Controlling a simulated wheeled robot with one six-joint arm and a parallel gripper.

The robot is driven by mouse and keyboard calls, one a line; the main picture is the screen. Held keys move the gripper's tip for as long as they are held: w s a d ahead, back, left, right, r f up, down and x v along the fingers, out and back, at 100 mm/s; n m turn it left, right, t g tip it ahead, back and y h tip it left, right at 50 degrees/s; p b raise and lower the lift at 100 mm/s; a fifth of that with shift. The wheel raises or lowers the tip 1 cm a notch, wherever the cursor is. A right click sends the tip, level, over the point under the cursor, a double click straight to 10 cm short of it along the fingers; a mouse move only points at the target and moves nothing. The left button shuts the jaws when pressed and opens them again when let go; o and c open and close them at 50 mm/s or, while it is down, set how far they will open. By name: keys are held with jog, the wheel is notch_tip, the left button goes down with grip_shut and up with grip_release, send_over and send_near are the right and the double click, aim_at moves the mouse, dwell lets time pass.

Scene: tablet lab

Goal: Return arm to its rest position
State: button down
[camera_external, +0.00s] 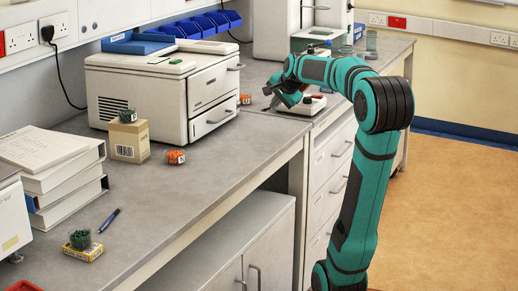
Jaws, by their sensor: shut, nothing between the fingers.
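My arm rises from the lower right, bends at a high elbow and reaches left over the far part of the bench.
The grey bench (215,170) has free room in front. A white instrument with drawers (160,90), an orange-filled jar (176,157), a cardboard box (129,140) with a green-filled jar, stacked binders (60,170) and a pen (109,221) stand or lie on it.

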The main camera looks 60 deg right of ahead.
jog(key=w+a+r+n+t, duration=0.1)
jog(key=a+r+n+t, duration=0.3)
jog(key=a, duration=0.6)
jog(key=w+a+r+n+t, duration=0.1)
jog(key=a+r+n, duration=0.2)
jog(key=a+n, duration=0.5)
jog(key=s+a+r+n+t+y, duration=0.2)
jog(key=s+a+n, duration=0.2)
jog(key=a, duration=0.5)
jog(key=s+a+r+n+t+y, duration=0.2)
jog(key=s+a+n+t, duration=0.1)
jog(key=a, duration=0.6)
jog(key=shift+s+r+n+y, duration=0.3)
jog(key=shift+s+n+y, duration=0.1)
jog(key=shift+s+n, duration=0.3)
